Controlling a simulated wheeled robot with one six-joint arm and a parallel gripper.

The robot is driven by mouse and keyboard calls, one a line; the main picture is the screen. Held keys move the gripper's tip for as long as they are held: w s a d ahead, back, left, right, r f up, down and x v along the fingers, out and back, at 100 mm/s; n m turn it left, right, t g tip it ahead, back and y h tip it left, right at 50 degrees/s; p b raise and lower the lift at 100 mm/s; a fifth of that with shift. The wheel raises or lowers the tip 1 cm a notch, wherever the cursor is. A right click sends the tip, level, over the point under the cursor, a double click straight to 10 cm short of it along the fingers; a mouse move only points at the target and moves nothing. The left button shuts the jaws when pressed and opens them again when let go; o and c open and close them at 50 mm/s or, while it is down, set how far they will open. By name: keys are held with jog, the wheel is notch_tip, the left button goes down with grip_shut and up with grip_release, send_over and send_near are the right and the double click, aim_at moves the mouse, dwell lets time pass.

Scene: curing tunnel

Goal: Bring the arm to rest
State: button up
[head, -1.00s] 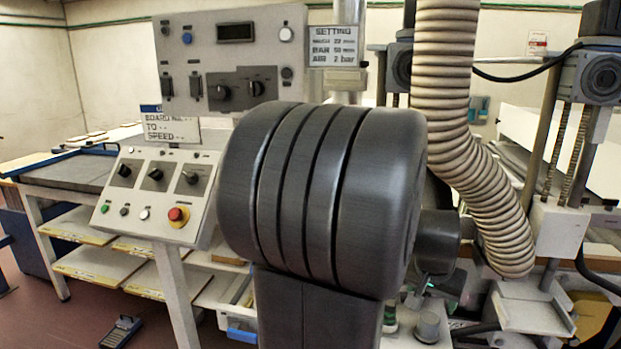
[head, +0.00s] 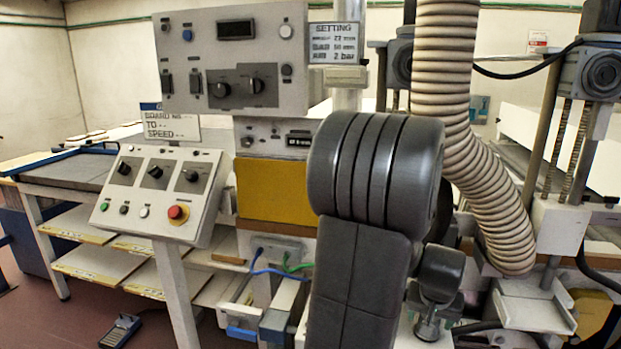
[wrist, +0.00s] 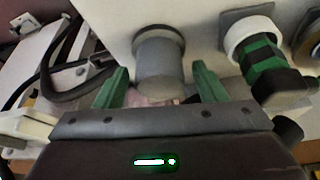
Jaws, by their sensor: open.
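My gripper (wrist: 160,92) shows in the wrist view with its two green fingers apart. A grey cylindrical knob or fitting (wrist: 160,68) shows between and beyond the fingers; I cannot tell how far off it is, and nothing is seen held. In the head view my dark grey arm (head: 375,170) stands folded in the middle foreground. The gripper itself is hidden there behind the arm.
A slanted control panel (head: 155,205) with a red stop button stands left of my arm. A ribbed hose (head: 445,90) hangs close on the right. In the wrist view a green and black fitting with a white collar (wrist: 255,50) and black cables (wrist: 55,45) lie near the fingers.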

jog(key=shift+n+t+y+b, duration=0.3)
jog(key=shift+n+y+b, duration=0.35)
jog(key=shift+n, duration=1.25)
jog(key=shift+r+n, duration=0.15)
jog(key=shift+n, duration=0.15)
jog(key=p+v, duration=0.1)
jog(key=v, duration=1.1)
jog(key=shift+d, duration=0.15)
